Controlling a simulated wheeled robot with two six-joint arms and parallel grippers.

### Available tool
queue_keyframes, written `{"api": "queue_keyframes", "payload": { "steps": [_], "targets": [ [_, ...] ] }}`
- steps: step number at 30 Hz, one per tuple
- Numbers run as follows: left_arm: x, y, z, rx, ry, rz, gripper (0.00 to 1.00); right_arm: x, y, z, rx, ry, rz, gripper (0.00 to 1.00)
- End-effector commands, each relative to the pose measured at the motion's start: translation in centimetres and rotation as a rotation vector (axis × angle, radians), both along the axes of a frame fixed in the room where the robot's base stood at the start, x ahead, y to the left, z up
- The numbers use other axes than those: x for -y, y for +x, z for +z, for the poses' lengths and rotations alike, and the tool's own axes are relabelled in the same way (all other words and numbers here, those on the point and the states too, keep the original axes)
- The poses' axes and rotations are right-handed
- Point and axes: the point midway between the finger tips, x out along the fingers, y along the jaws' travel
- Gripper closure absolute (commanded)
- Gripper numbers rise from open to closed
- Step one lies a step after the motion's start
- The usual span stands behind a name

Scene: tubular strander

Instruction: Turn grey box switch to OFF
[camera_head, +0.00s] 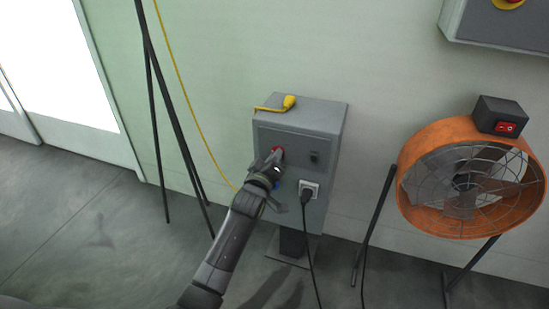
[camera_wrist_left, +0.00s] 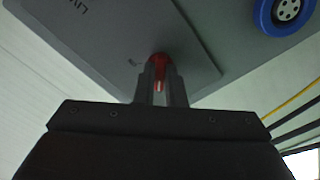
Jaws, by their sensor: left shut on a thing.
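The grey box (camera_head: 330,119) stands on a short post against the wall. Its red switch (camera_head: 278,150) is on the left of the front panel, partly hidden by my left gripper (camera_head: 272,160). In the left wrist view the red switch (camera_wrist_left: 159,61) sits between the two fingertips of my left gripper (camera_wrist_left: 159,82), which is shut on it. The switch's exact angle and the OFF mark cannot be read. My right gripper is not in view.
A black plug (camera_head: 307,194) sits in the box's socket, its cable hanging down. A yellow handle tool (camera_head: 288,102) lies on top. A blue socket (camera_wrist_left: 288,12) is near the gripper. An orange fan (camera_head: 425,150) stands right; black tripod legs (camera_head: 160,110) stand left.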

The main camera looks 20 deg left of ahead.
Motion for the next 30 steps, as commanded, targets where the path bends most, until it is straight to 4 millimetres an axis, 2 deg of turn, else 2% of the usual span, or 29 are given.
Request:
{"api": "queue_keyframes", "payload": {
  "steps": [2, 3, 8, 16, 20, 23, 30],
  "targets": [
    [0.0, 0.0, -0.1, -0.003, -0.004, 0.000, 1.00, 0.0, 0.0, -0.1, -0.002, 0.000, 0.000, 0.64],
    [0.0, 0.0, -0.2, -0.003, -0.004, 0.000, 0.87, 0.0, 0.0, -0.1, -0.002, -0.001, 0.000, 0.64],
    [0.0, 0.0, -0.1, -0.002, -0.002, -0.001, 0.68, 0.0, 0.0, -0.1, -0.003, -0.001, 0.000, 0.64],
    [0.0, -0.1, 0.0, 0.000, -0.001, 0.000, 0.68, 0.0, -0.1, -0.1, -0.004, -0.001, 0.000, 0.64],
    [0.0, -0.8, 0.0, -0.001, -0.002, -0.001, 0.68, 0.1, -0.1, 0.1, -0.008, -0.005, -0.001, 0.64],
    [-0.1, -2.0, 0.1, -0.002, -0.002, 0.001, 0.68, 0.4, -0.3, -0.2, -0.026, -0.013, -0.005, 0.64],
    [-0.2, -6.6, 0.1, -0.003, -0.003, 0.001, 0.68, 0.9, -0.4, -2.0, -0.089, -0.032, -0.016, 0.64]
  ]
}}
